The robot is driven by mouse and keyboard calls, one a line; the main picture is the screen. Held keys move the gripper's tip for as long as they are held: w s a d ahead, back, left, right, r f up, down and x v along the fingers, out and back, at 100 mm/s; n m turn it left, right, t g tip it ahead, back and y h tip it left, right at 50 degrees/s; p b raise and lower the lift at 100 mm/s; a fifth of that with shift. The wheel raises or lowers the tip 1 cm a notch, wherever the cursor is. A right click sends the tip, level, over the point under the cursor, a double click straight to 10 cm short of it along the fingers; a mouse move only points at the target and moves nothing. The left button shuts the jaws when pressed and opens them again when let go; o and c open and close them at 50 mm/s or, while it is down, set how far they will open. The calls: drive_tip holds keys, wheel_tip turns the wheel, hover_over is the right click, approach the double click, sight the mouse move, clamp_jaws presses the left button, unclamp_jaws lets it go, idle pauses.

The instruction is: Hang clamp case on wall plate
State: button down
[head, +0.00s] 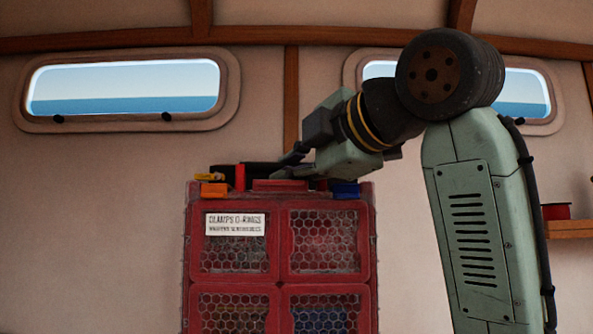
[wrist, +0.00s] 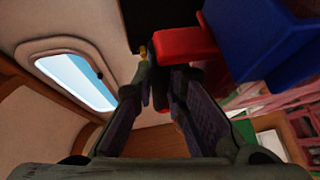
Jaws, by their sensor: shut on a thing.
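The clamp case (head: 281,240) is a red box with a mesh front, several compartments and a white label reading about clamps and O-rings. It is upright against the pale wall in the middle of the head view; its lower end is cut off. My gripper (head: 288,166) reaches in from the right at the case's top and is shut on its handle part. In the wrist view a red part (wrist: 186,46) of the case lies at the fingertips. A dark piece (head: 258,169) shows behind the case's top; I cannot tell whether it is the wall plate or whether the case touches it.
Orange (head: 214,190) and blue (head: 344,189) pieces sit at the case's top corners. Two oblong windows (head: 228,88) are set in the wall above. A wooden shelf (head: 570,229) with a red spool (head: 556,211) is at the right. The wall left of the case is clear.

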drive_tip(key=shift+w+r, duration=0.1)
drive_tip(key=shift+r, duration=0.15)
drive_tip(key=w+p, duration=0.1)
drive_tip(key=w, duration=0.8)
drive_tip(key=shift+w+p, duration=0.25)
drive_tip(key=shift+p, duration=0.1)
idle(1.0)
drive_tip(key=shift+w+a, duration=0.1)
drive_tip(key=shift+w, duration=0.95)
idle(2.2)
drive_tip(key=shift+f+b, duration=0.8)
drive_tip(key=shift+f, duration=0.55)
idle(0.9)
